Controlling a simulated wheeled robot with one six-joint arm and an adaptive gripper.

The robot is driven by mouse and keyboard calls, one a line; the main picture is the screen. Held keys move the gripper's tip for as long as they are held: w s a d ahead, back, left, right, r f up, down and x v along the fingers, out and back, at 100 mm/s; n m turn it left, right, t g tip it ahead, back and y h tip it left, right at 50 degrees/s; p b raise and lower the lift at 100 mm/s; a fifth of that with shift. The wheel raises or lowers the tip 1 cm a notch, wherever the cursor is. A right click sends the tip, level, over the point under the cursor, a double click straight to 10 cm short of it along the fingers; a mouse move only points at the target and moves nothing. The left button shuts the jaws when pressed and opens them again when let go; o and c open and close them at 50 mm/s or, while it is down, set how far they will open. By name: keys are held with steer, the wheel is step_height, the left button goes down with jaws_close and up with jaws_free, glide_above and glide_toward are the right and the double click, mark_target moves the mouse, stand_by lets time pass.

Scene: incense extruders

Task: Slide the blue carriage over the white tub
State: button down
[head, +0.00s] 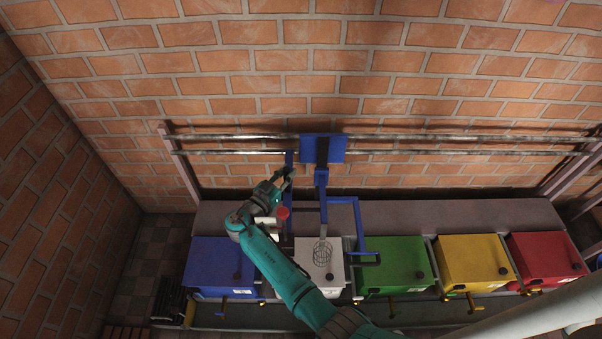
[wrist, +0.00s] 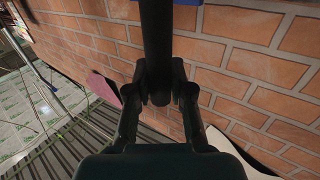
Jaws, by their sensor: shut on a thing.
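The blue carriage (head: 336,150) sits on two metal rails on the brick wall. Its blue frame reaches down and forward, and a wire whisk-like coil (head: 322,252) hangs from it. In the head view the coil overlaps the white tub (head: 305,250), whose left part is partly hidden by my arm.
A blue tub (head: 215,262) stands left of the white one. Green (head: 395,262), yellow (head: 470,260) and red (head: 545,257) tubs stand to the right. The rails (head: 450,137) run clear on both sides of the carriage. A brick wall (head: 330,60) is close behind.

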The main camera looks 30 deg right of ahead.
steer(key=shift+w+a, duration=0.45)
steer(key=shift+a, duration=0.3)
steer(key=shift+w+a, duration=0.5)
steer(key=shift+a, duration=0.3)
steer(key=shift+w+a, duration=0.45)
steer(key=shift+a, duration=0.3)
steer(key=c, duration=1)
jaws_free()
steer(key=v, duration=1.2)
